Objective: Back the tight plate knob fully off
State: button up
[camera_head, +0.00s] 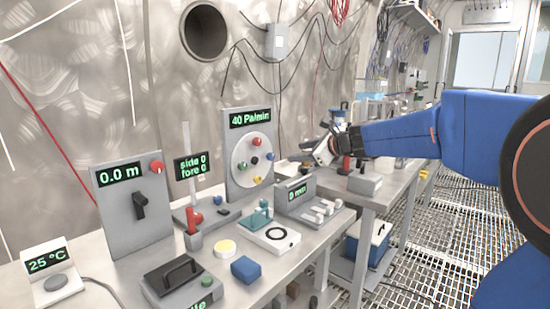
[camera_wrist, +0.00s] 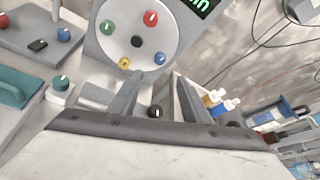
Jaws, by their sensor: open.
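The round pale plate (camera_head: 249,154) is on the upright grey panel under a green "40 Pa/min" display. It carries a red knob (camera_head: 257,142), a green knob (camera_head: 241,167), a blue knob (camera_head: 270,157) and a yellow knob (camera_head: 257,180) around a black centre knob (camera_head: 255,160). Which one is tight does not show. In the wrist view the plate (camera_wrist: 112,44) is at the top, with the yellow knob (camera_wrist: 124,63) nearest my fingers. My gripper (camera_head: 322,152) is to the right of the panel, apart from the plate. Its fingers (camera_wrist: 157,98) are open, touching no plate knob.
A low grey box with a display (camera_head: 296,192) stands right of the panel. A teal fixture (camera_head: 259,215), a white block with a black ring (camera_head: 276,237) and a blue block (camera_head: 246,269) are in front. A "0.0 m" panel (camera_head: 133,203) stands left. Bottles (camera_wrist: 220,103) appear beyond my fingers.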

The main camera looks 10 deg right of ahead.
aim_at(272, 157)
jog(key=x, duration=1.4)
jog(key=shift+w+a, duration=0.15)
jog(key=shift+w, duration=0.05)
jog(key=shift+f, duration=0.1)
jog(key=c, duration=1)
